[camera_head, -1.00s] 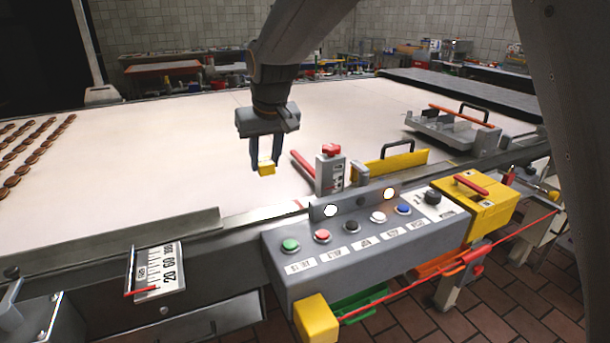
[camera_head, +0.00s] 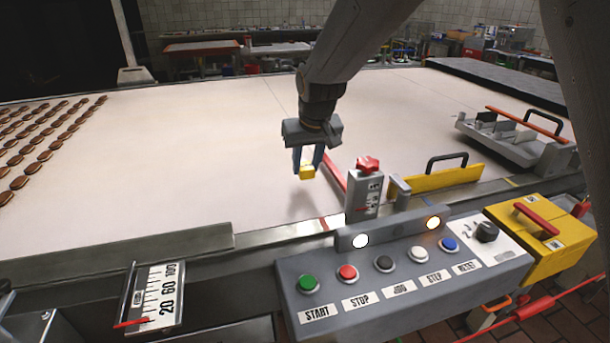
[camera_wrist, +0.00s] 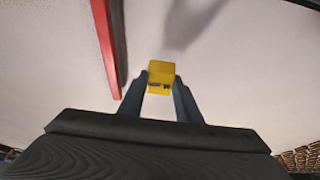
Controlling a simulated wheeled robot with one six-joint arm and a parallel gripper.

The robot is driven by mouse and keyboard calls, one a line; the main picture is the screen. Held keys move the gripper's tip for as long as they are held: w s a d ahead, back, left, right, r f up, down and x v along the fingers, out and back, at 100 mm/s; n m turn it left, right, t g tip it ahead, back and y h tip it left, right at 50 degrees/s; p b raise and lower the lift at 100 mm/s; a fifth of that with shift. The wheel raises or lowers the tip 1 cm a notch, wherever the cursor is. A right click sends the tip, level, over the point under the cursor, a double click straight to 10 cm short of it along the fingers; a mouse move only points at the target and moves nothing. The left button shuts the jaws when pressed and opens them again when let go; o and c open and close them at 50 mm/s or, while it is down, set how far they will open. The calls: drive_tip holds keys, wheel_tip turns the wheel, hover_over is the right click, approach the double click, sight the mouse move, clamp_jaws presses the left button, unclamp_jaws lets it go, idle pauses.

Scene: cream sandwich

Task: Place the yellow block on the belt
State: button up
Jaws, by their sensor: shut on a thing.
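The yellow block (camera_head: 307,172) is held between the two blue-grey fingers of my gripper (camera_head: 308,160). My gripper points down over the pale belt (camera_head: 200,150), behind the control panel. In the wrist view the yellow block (camera_wrist: 161,76) sits between the fingertips of my gripper (camera_wrist: 160,88), with dark marks on one face. The belt (camera_wrist: 230,90) fills the background there, and a shadow falls on it. The block looks held above the belt, but the exact gap is hard to tell.
A red bar (camera_head: 334,172) and a grey post with a red knob (camera_head: 364,188) stand close right of my gripper. A yellow plate with a handle (camera_head: 437,182) is farther right. The control panel (camera_head: 400,285) is in front. Brown cookies (camera_head: 42,140) lie in rows at far left.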

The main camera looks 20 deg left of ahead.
sight(306, 176)
drive_tip(key=shift+f+p, duration=0.35)
drive_tip(key=shift+f, duration=1.5)
drive_tip(key=shift+f, duration=0.1)
drive_tip(key=o, duration=1.1)
drive_tip(key=shift+f, duration=0.1)
drive_tip(key=shift+c, duration=0.2)
drive_tip(key=b+v, duration=0.1)
drive_tip(key=v, duration=1.1)
drive_tip(key=shift+b, duration=0.3)
drive_tip(key=shift+r, duration=0.25)
